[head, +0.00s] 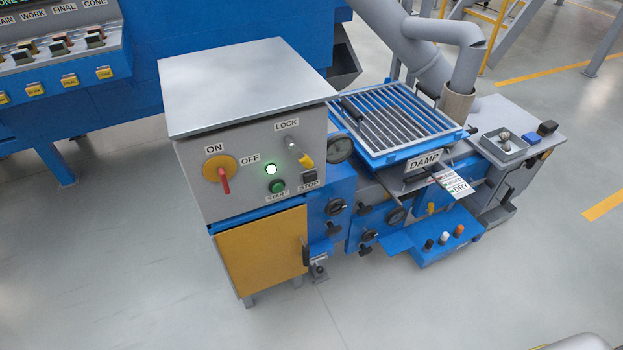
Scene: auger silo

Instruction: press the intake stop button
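The grey control box (249,155) stands at the centre left, its front panel facing me. The stop button (308,175) is a small dark button at the panel's lower right, above a STOP label (309,185). To its left is the green start button (277,186), with a bright green lamp (271,169) lit above it. Neither gripper shows in the head view, and nothing is touching the stop button. Whether the button is pressed in cannot be told.
A yellow disc switch with a red handle (224,180) is left on the panel. Floor in front is clear.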

